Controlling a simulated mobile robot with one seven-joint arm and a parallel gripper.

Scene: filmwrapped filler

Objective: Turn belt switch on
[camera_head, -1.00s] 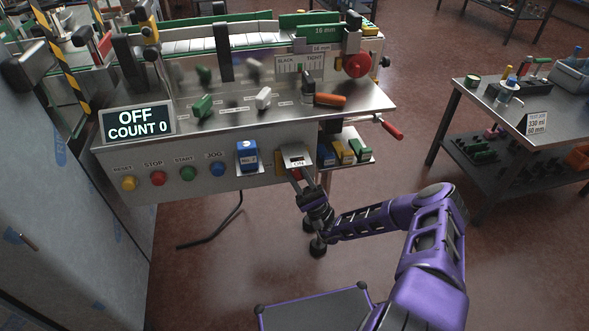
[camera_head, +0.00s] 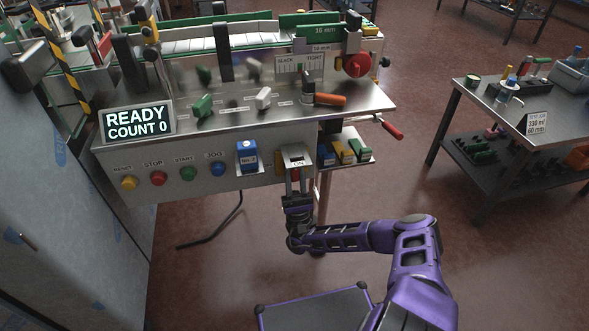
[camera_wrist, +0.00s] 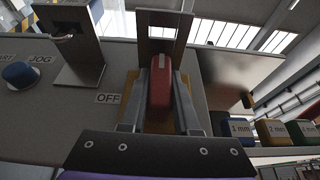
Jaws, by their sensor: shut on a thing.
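The belt switch is a red lever (camera_wrist: 160,82) on a yellow plate, set in the front panel of the machine under a metal bracket. An ON label (camera_head: 298,162) shows above it in the head view, and an OFF label (camera_wrist: 108,98) shows to its left in the wrist view. My gripper (camera_head: 295,185) is at the switch, with its two fingers shut on the sides of the red lever. In the head view the fingers and bracket partly hide the lever. The display (camera_head: 137,121) reads READY, COUNT 0.
Left of the switch are a blue block (camera_head: 247,157) on a bracket and the reset, stop, start and jog buttons. Right of it is a small shelf (camera_head: 358,158) with coloured blocks. A side table (camera_head: 560,125) stands farther right, with open floor between.

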